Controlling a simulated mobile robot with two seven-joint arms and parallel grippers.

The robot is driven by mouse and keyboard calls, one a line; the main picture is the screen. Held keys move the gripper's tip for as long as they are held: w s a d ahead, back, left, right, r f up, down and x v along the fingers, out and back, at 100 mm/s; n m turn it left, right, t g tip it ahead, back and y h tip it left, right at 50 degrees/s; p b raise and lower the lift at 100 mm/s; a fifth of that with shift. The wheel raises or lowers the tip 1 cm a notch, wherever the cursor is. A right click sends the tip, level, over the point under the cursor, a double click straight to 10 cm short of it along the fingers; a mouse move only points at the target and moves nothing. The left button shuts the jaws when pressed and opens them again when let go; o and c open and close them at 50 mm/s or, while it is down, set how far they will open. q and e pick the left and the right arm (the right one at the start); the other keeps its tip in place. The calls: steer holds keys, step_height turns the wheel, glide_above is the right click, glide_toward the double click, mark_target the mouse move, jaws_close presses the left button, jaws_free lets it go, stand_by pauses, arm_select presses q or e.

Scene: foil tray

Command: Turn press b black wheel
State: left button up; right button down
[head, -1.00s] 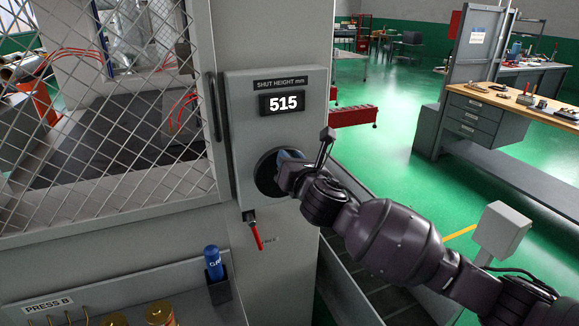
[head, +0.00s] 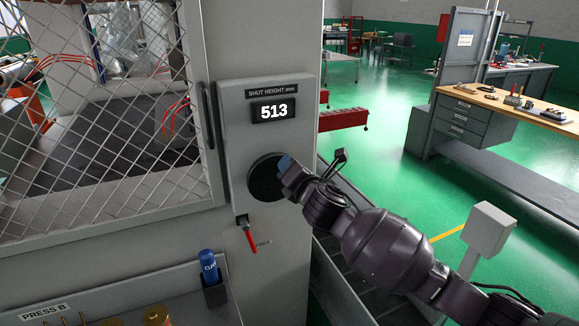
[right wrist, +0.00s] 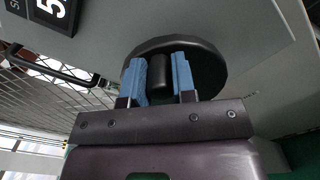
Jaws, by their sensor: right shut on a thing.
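The black wheel (head: 264,179) is mounted on the grey control box of press B, below the display (head: 273,112), which reads 513 under the label SHUT HEIGHT mm. My right gripper (head: 286,165) is at the wheel's right side in the head view. In the right wrist view the wheel (right wrist: 207,57) is a black disc, and the blue fingers of my right gripper (right wrist: 160,78) stand on both sides of its black handle knob (right wrist: 159,70), shut on it. My left gripper is in neither view.
A red-handled lever (head: 249,235) hangs just below the box. A blue bottle (head: 209,268) stands in a holder at lower left. A mesh guard (head: 95,130) covers the press at left. A grey post box (head: 489,228) stands at right, beyond my right arm.

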steer(key=shift+f, duration=0.15)
steer(key=c, duration=0.9)
jaws_free()
steer(key=shift+s+d, duration=0.1)
steer(key=v, duration=1)
steer(key=shift+s+d, duration=0.1)
steer(key=shift+s, duration=0.2)
